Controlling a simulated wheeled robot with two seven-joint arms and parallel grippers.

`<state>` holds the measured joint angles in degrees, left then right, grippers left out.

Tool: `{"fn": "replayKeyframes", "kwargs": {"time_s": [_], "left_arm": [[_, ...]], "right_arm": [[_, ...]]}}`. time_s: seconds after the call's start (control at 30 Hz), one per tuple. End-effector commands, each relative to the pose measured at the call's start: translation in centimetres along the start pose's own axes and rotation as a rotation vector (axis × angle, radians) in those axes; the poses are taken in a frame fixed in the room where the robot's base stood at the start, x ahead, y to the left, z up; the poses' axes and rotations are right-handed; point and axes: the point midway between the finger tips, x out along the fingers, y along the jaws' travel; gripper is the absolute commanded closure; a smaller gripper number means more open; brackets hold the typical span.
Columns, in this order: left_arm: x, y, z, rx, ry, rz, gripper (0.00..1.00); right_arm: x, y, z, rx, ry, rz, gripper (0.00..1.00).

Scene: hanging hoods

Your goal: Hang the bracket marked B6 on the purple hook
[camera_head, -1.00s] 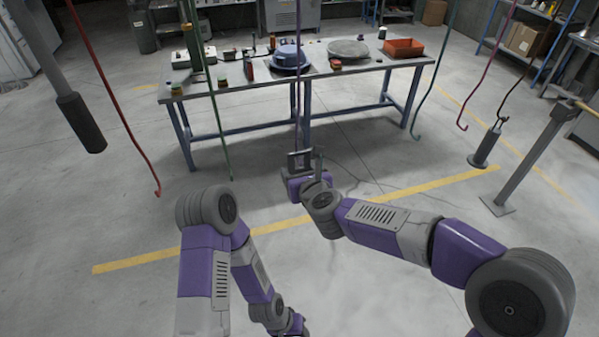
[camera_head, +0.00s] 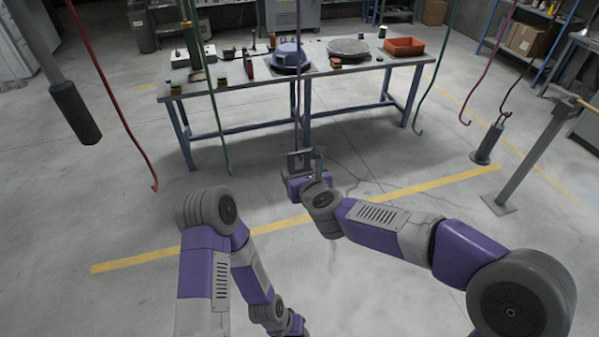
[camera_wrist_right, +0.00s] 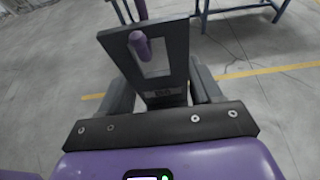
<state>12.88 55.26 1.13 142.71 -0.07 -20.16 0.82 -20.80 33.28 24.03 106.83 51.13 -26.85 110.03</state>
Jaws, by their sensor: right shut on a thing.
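The bracket (camera_wrist_right: 168,60), a dark grey plate with a rectangular window, stands up from my right gripper (camera_wrist_right: 160,97), which is shut on its lower part. A small label on it is too small to read. The tip of the purple hook (camera_wrist_right: 140,46) shows on the near side of the window, overlapping the top bar, while its rod passes behind that bar; the hook appears to go through the window. In the head view the purple rod (camera_head: 298,90) hangs down to the bracket (camera_head: 300,160) at my right gripper (camera_head: 309,172).
A red hook (camera_head: 155,187), green hooks (camera_head: 229,172) (camera_head: 417,131) and a pink hook (camera_head: 465,121) hang around. A dark hook carries a grey cylinder (camera_head: 487,144). A workbench (camera_head: 240,94) with several items stands behind. A post (camera_head: 525,160) stands at right.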

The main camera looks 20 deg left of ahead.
Motion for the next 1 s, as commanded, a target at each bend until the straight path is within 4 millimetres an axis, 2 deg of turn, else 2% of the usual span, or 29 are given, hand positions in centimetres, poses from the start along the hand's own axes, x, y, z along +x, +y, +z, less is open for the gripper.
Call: {"fn": "replayKeyframes", "kwargs": {"time_s": [0.27,0.3,0.47,0.77,0.87,1.0], "left_arm": [[0.1,-0.1,0.0,0.0,0.0,0.0,0.57],[0.1,-0.1,0.0,0.0,0.0,0.0,0.57],[0.1,-0.1,0.0,0.0,0.0,0.0,0.57],[0.2,-0.1,0.0,0.0,0.0,0.0,0.57],[0.3,-0.1,0.0,0.0,0.0,0.0,0.57],[0.6,-0.2,0.0,0.0,0.0,0.0,0.57]], "right_arm": [[0.0,0.0,0.1,-0.001,-0.004,0.0,0.85],[0.0,0.0,0.1,-0.001,-0.004,0.0,0.33],[0.0,0.0,0.0,-0.001,-0.003,0.0,0.09],[0.0,0.0,-0.2,0.0,0.002,0.0,0.06],[-0.5,0.0,-0.2,-0.001,0.001,0.001,0.06],[-2.4,0.0,-0.1,-0.002,-0.003,0.0,0.06]]}}
